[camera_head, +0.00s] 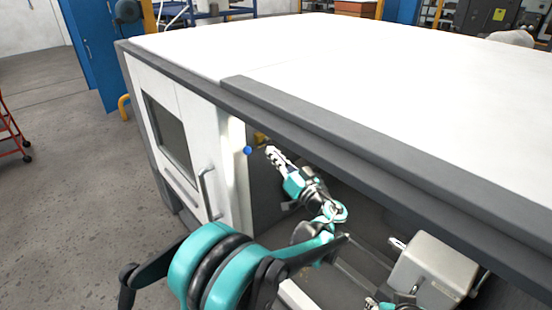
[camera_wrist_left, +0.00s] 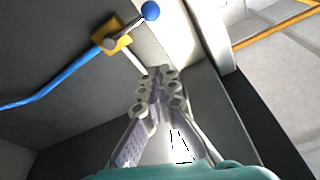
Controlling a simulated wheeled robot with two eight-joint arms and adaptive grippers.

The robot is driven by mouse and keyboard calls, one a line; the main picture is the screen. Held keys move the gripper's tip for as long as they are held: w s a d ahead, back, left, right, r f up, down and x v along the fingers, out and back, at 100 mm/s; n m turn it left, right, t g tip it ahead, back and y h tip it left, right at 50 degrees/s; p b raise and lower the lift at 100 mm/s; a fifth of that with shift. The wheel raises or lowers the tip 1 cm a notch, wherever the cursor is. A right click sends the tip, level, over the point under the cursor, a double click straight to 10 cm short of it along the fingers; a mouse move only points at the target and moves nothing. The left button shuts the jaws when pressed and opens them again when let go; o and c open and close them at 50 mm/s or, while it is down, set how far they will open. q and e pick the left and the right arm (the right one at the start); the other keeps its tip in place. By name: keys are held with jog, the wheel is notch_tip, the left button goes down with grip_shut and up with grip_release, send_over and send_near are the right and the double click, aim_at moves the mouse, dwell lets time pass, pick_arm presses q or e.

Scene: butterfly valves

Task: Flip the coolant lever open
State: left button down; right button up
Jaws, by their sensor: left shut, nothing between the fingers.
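The coolant lever is a thin handle with a blue ball knob (camera_head: 248,150), inside the machine's door opening. In the left wrist view the ball (camera_wrist_left: 150,11) is at the top, and the handle slants down-left to a yellow valve body (camera_wrist_left: 111,35) on a blue pipe (camera_wrist_left: 58,83). My left gripper (camera_head: 271,152) is shut and empty, its tips just right of the ball in the head view. In the left wrist view its tips (camera_wrist_left: 161,73) lie below the ball, apart from it in the picture. Part of what may be my right gripper (camera_head: 372,303) shows at the bottom edge.
The white machine top (camera_head: 360,80) with its dark rim overhangs the opening. A white door (camera_head: 185,140) with a handle borders it on the left. A grey block (camera_head: 434,270) sits inside at lower right. Open floor (camera_head: 60,220) lies left of the machine.

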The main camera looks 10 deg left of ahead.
aim_at(257, 146)
pick_arm(q)
jog(key=w+a+f, duration=0.2)
jog(key=w+a, duration=0.2)
jog(key=a, duration=0.2)
jog(key=shift+w+a, duration=0.15)
jog(key=shift+a, duration=0.15)
jog(key=shift+f, duration=0.1)
jog(key=shift+f+n, duration=0.15)
jog(key=shift+n, duration=0.25)
